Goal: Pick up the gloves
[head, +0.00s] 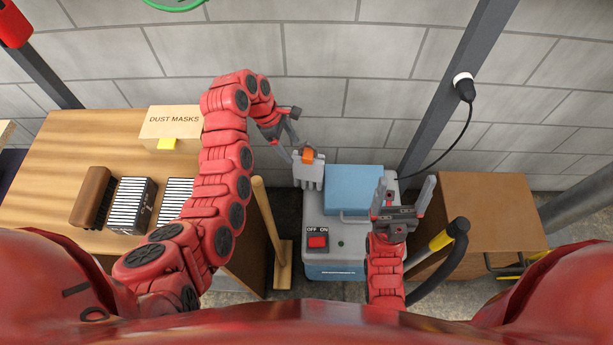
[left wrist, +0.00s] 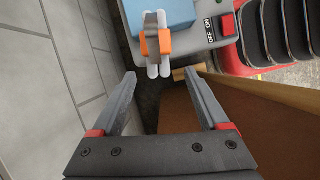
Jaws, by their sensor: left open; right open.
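The gloves (head: 309,176) are pale grey with an orange part on top. They are at the left back corner of a grey machine (head: 340,230) with a blue top. In the left wrist view the gloves (left wrist: 154,65) appear beyond the fingertips, roughly centred between them. My left gripper (head: 291,149) is open and empty, just to the left of the gloves and apart from them. My right gripper (head: 404,188) is open and empty, fingers pointing up the picture, over the right side of the machine.
A wooden bench (head: 60,160) on the left carries a dust masks box (head: 171,122), a brush and black-and-white stacks. A wooden handle (head: 267,220) stands between bench and machine. A brown cabinet (head: 490,205) is at right. A brick wall closes the back.

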